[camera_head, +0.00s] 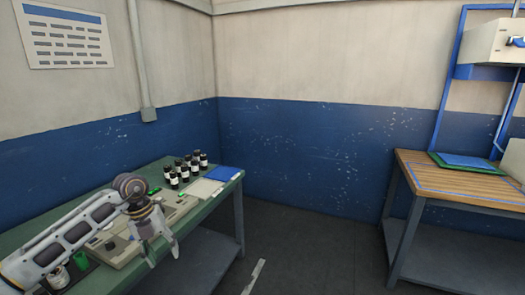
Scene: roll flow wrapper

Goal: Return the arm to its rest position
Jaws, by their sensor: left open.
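My left arm comes in from the lower left. My left gripper (163,256) hangs over the front edge of the green table (219,197), fingers pointing down. Its fingers are apart, with nothing between them. My right arm and gripper are not in view.
Several dark bottles with white labels (185,170) stand at the table's back. Next to them lie a pale pad (201,191) and a blue pad (223,173). A beige device (118,245) sits beneath my arm. A wooden workbench (455,184) stands right; the floor (310,258) between is mostly open.

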